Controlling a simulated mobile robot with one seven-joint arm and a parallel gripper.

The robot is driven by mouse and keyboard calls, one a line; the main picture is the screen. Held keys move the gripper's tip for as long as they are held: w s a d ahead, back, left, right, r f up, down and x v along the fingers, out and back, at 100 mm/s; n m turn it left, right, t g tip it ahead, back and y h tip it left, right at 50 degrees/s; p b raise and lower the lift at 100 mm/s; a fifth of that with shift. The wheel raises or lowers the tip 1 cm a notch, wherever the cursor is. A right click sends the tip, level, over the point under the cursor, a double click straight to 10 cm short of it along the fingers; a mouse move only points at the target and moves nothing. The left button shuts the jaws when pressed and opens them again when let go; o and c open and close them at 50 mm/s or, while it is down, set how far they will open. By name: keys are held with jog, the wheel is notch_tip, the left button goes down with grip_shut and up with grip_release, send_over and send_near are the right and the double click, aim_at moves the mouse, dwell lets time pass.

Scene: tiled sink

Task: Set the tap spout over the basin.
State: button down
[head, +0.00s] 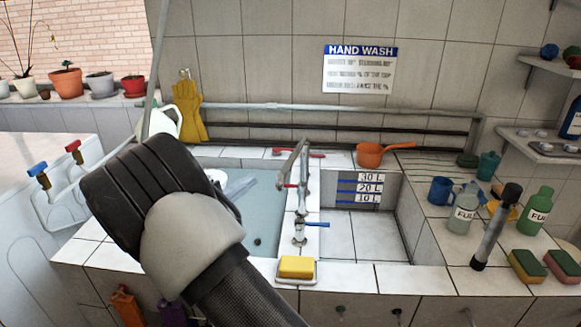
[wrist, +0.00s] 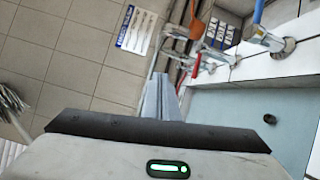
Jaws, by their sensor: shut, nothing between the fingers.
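The metal tap (head: 302,185) stands on the tiled divider between two basins. Its spout (head: 291,162) slopes from the top of the column down to the left, toward the left basin (head: 262,215), which holds bluish water. The right basin (head: 365,235) looks dry and has litre marks on its back wall. The tap has a blue handle (head: 316,224) low down and a red one higher up. My gripper (wrist: 160,80) is shut and empty in the wrist view. In the head view my own arm largely hides it, to the left of the tap and apart from it.
A yellow sponge (head: 297,267) sits at the divider's front. Bottles, including a green one (head: 538,210), and a dark-capped cylinder (head: 496,228) crowd the right counter.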

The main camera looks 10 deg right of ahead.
aim_at(294, 160)
jog(key=w+d, duration=0.5)
jog(key=d, duration=0.4)
jog(key=shift+w+d+r+n+t, duration=0.25)
jog(key=shift+r+n+t, duration=0.05)
jog(key=shift+r+t, duration=0.1)
jog(key=shift+f, duration=0.1)
